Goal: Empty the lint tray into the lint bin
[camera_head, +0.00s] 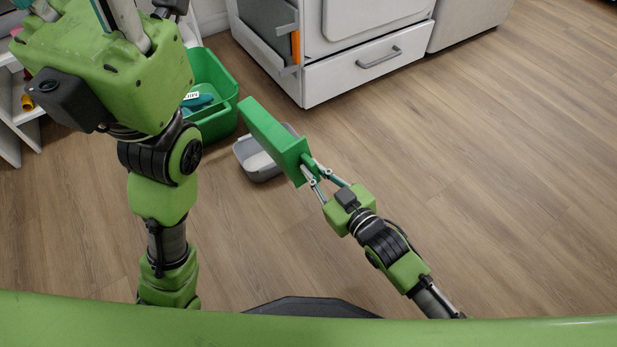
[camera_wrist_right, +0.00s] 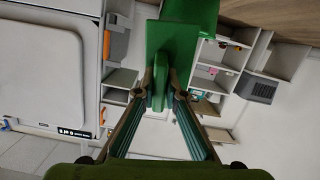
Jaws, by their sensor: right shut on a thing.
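The long green lint tray (camera_head: 272,137) is in the middle of the head view. My right gripper (camera_head: 313,172) is shut on its near end and holds it raised and tilted. In the right wrist view the fingers (camera_wrist_right: 158,92) close on a green handle below the tray's flat end (camera_wrist_right: 172,42). A grey open bin (camera_head: 250,162) stands on the floor, partly hidden behind the tray; I cannot read a lint label on it. Whether lint is inside the tray is hidden. My left gripper (camera_head: 120,12) is at the top left, its fingertips cut off.
A green bin (camera_head: 222,75) with a teal item (camera_head: 200,103) stands behind the grey bin. A white appliance (camera_head: 350,65) with a drawer is at the back. White shelves (camera_head: 10,135) are at the left. The floor at the right is clear.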

